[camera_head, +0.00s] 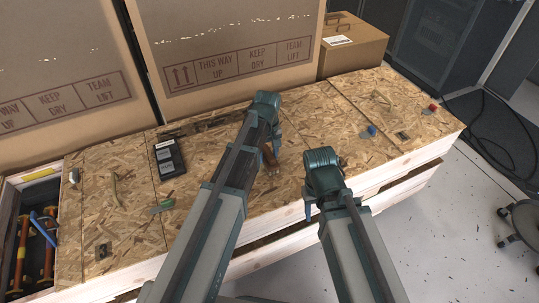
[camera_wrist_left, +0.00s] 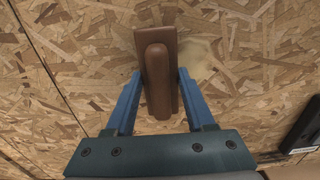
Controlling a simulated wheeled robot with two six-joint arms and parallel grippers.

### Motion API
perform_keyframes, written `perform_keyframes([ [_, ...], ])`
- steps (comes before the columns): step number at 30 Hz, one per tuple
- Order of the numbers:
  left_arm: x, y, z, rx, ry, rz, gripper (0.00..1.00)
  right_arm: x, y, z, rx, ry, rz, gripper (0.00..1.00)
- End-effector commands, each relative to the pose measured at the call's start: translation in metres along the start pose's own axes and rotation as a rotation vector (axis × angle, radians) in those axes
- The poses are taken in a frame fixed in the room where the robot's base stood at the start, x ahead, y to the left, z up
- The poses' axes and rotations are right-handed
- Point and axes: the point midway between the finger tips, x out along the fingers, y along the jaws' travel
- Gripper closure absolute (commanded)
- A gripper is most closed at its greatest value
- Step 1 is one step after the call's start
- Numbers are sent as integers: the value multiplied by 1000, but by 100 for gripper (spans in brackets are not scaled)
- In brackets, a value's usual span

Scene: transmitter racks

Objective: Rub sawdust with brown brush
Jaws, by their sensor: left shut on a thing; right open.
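A brown brush (camera_wrist_left: 158,72) with a rounded handle lies between the two blue fingers of my left gripper (camera_wrist_left: 158,82), which is shut on it. A pale sawdust patch (camera_wrist_left: 199,50) spreads on the chipboard around and beside the brush, partly covered by it. In the head view, part of the brush (camera_head: 269,157) shows beside my left gripper (camera_head: 272,138) over the bench top. I cannot pick out the sawdust in the head view. My right gripper (camera_head: 309,206) is open, near the bench's front edge.
Large cartons (camera_head: 235,50) and a smaller box (camera_head: 352,45) stand behind. An open compartment (camera_head: 35,235) holds orange tools.

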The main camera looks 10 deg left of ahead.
Motion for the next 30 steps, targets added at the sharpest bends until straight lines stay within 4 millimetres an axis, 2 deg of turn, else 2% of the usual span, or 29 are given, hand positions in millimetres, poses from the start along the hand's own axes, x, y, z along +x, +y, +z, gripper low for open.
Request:
perform_keyframes([
  [10, 3, -30, 1, -2, 0, -1, 90, 3, 0, 0, 0, 0, 0, 50],
  [22, 3, -41, 1, -1, 0, -3, 90, 3, 0, 0, 0, 0, 0, 50],
  [30, 1, -62, 2, -2, -1, -3, 90, 1, 0, 0, 0, 0, 0, 50],
])
